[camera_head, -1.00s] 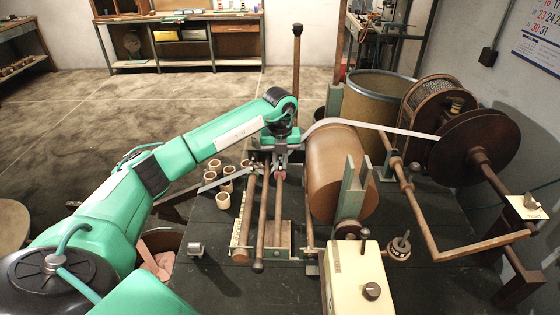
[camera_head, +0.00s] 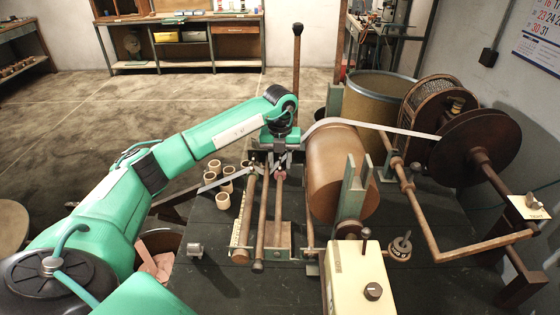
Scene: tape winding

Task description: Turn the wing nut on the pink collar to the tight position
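The pink collar (camera_head: 281,176) is a small band on a thin rod at the machine's middle, left of the big brown drum. My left gripper (camera_head: 282,164) reaches in from the left and points down just above the collar. Its fingers sit at or right beside the collar. The wing nut is too small and too covered by the fingers to make out, so its position cannot be read. I cannot tell whether the fingers are open or shut on it. My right gripper is not in view.
The brown drum (camera_head: 338,178) stands close right of the gripper, with a pale strip (camera_head: 375,127) running from it to a dark reel (camera_head: 473,148). Several small cups (camera_head: 223,200) stand left on the dark table. A cream control box (camera_head: 355,277) is in front. A tall post (camera_head: 297,70) rises behind.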

